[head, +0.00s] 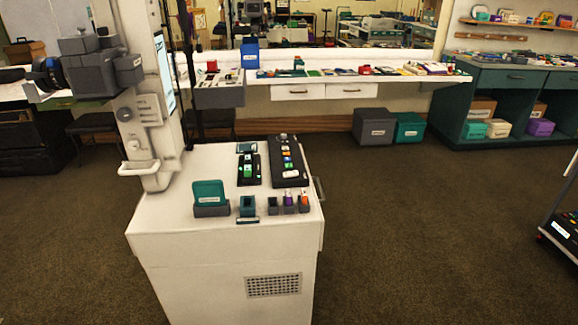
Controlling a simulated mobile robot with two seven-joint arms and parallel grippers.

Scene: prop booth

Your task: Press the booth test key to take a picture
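A white cabinet (170,225) stands in front of me. A dark control panel (287,180) with several coloured keys in a row lies on its top at the back right. A shorter black strip (249,172) with green and white parts lies to its left. Which key is the test key I cannot tell; the labels are too small to read. At the left a pale upright column (148,135) carries a screen (163,72) seen edge-on and a grey camera-like unit (90,62). Neither of my grippers is in view.
Along the cabinet's front edge stand a teal-and-grey box (209,198), a teal holder (248,206) and small grey cups (289,203). A cluttered wall counter (345,88) and a teal shelf unit (500,105) are behind. Carpet (430,220) to the right is mostly clear.

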